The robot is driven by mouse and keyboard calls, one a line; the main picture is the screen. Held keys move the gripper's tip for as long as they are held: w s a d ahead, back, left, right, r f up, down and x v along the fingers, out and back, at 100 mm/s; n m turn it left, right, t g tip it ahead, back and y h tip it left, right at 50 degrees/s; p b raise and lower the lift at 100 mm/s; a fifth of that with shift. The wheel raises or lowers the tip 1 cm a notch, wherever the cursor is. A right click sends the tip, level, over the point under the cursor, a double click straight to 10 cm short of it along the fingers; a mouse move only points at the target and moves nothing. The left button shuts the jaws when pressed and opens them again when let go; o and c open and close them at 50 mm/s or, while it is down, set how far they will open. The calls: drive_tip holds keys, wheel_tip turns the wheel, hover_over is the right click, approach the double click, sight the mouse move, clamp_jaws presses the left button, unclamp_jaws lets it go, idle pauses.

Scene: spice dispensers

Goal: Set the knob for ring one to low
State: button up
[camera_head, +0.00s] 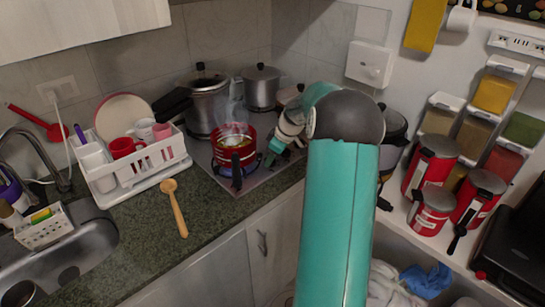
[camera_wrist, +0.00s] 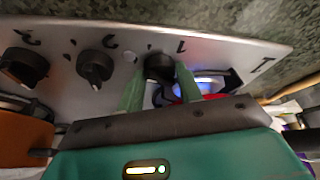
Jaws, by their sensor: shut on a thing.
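In the wrist view, the black knob for ring one (camera_wrist: 160,66) sits on the pale metal stove panel (camera_wrist: 225,45), beside a mark like a 1. My gripper (camera_wrist: 160,80) has a green finger on each side of this knob and is shut on it. The exact pointer setting of the knob is hard to read. In the head view, my gripper (camera_head: 271,157) is at the stove, just right of the red pot (camera_head: 234,142); the knob cannot be made out there. A blue flame burns under the red pot, which steams.
Two more black knobs, a middle one (camera_wrist: 95,66) and a left one (camera_wrist: 24,66), are on the panel. Silver pots (camera_head: 208,105) stand behind the red pot. A white dish rack (camera_head: 130,168) and a wooden spoon (camera_head: 175,208) are on the counter to the left.

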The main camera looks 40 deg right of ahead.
drive_tip(key=m, duration=0.1)
drive_tip(key=m+h, duration=0.1)
drive_tip(key=m, duration=0.2)
drive_tip(key=shift+a+h, duration=0.25)
drive_tip(key=shift+h, duration=0.05)
drive_tip(key=shift+a+m+h, duration=0.1)
drive_tip(key=shift+m+h, duration=0.5)
drive_tip(key=shift+m, duration=1.1)
drive_tip(key=o, duration=1)
drive_tip(key=v, duration=1.4)
drive_tip(key=shift+s+f, duration=0.15)
drive_tip(key=shift+s, duration=0.05)
